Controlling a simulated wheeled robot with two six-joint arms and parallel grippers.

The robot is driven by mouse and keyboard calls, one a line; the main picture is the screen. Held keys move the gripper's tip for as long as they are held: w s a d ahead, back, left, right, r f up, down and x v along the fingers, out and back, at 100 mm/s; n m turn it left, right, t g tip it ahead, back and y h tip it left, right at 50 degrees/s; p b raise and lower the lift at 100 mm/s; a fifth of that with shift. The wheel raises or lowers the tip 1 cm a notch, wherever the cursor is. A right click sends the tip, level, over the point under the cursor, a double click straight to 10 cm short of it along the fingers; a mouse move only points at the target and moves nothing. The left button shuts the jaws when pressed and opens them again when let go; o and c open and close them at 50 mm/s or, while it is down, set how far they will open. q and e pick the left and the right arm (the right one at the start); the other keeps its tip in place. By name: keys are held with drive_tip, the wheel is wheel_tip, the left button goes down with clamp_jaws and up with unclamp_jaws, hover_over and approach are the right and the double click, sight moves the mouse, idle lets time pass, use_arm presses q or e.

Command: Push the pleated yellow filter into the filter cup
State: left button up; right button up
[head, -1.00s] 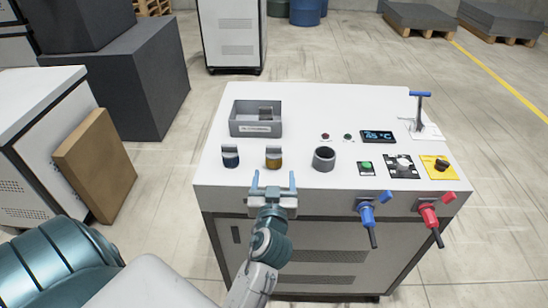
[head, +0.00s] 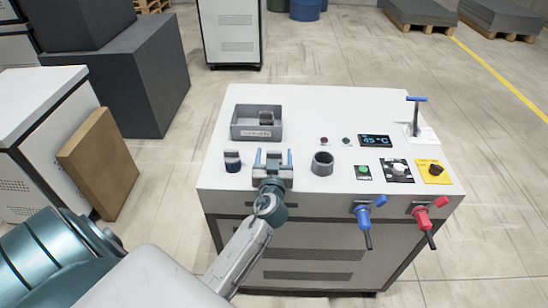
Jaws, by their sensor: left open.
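The yellow filter is almost wholly hidden behind my left gripper (head: 274,160); only a grey block (head: 273,154), at the place where the filter stood, shows between the fingers. My left gripper is open at the front of the white cabinet top, one finger on each side of that block. I cannot tell whether the fingers touch it. The filter cup (head: 322,165), a grey round cup with a dark opening, stands just right of the gripper. My right gripper is not in view.
A grey tray (head: 244,129) lies behind, holding a small block. Buttons, knobs and a display (head: 375,141) are to the right; blue (head: 364,217) and red (head: 422,218) handles stick out in front.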

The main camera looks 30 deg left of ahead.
use_arm(q)
drive_tip(key=shift+d, duration=0.1)
drive_tip(key=shift+c, duration=0.4)
drive_tip(key=c, duration=1)
drive_tip(key=shift+r, duration=0.2)
